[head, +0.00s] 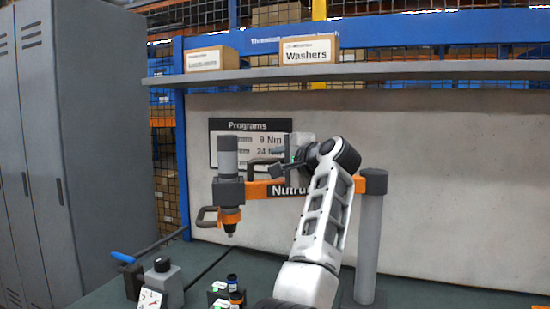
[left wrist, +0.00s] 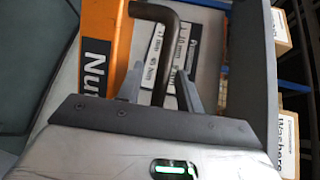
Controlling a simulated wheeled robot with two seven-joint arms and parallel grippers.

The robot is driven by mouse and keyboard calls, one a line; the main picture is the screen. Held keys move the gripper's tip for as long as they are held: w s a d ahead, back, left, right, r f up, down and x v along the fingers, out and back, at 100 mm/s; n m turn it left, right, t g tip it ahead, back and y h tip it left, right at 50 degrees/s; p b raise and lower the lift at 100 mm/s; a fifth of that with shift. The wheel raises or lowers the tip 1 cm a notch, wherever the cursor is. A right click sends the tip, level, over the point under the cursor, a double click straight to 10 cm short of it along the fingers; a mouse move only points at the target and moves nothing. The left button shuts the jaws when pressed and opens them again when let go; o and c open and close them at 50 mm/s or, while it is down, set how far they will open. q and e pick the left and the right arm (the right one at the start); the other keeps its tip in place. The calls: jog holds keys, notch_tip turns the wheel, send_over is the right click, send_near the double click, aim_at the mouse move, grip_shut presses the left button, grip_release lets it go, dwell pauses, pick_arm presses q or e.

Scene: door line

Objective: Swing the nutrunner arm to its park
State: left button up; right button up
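The nutrunner arm (head: 256,190) is an orange bar reaching left from a grey post (head: 368,240). The grey and black nutrunner (head: 229,190) hangs upright at its left end, with an orange collar. A dark bent handle (left wrist: 172,50) stands out from the orange bar (left wrist: 103,55). My left gripper (head: 277,163) is at this handle. In the left wrist view, my left gripper's fingers (left wrist: 162,88) are apart, with the handle between them and a gap beside it. My left forearm hides part of the bar in the head view. My right gripper is out of view. I cannot make out a park.
A shelf (head: 400,71) with a Washers box (head: 309,50) runs above. A Programs sign (head: 250,127) is on the back panel. A grey box (head: 165,281) with a dial and small dark parts (head: 234,291) stand on the green bench. Grey lockers (head: 90,150) are at left.

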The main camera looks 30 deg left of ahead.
pick_arm(q)
jog(key=shift+x, duration=1.05)
grip_shut()
jog(key=shift+s, duration=0.1)
